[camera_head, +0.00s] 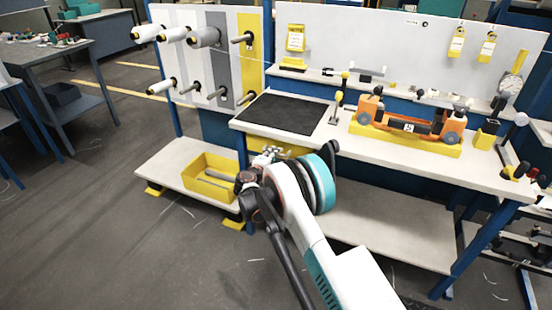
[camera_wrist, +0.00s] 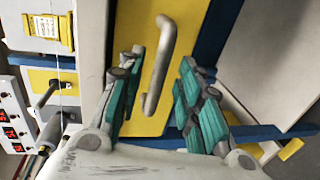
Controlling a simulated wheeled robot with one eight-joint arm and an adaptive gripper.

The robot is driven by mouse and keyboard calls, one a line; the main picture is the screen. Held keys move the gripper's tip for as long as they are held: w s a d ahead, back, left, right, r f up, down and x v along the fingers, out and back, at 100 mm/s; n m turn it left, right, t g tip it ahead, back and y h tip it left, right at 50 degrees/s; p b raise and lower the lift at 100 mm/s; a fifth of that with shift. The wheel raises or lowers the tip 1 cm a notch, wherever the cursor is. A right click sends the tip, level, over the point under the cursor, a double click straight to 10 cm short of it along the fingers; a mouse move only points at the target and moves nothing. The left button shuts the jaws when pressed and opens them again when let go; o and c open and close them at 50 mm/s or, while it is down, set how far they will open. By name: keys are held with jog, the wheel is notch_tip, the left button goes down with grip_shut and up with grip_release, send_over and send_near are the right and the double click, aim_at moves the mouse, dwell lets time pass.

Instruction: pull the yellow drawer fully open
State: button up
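The yellow drawer (camera_wrist: 134,32) faces the camera in the wrist view, with a grey bar handle (camera_wrist: 160,65) on its front. In the head view, part of the yellow drawer front (camera_head: 285,149) shows just under the bench top, partly hidden by my arm; it looks closed. My gripper (camera_wrist: 161,64) is open, its teal-padded fingers on either side of the handle. I cannot tell whether either finger touches it. In the head view, my gripper (camera_head: 259,158) is in front of the drawer, small and partly hidden by my wrist.
The workbench top (camera_head: 384,146) carries a black mat (camera_head: 284,114) and an orange device on a yellow base (camera_head: 408,124). A yellow bin (camera_head: 208,178) stands on the low shelf at left. A peg panel (camera_head: 220,60) rises behind it. The floor at front left is clear.

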jog(key=shift+x, duration=1.15)
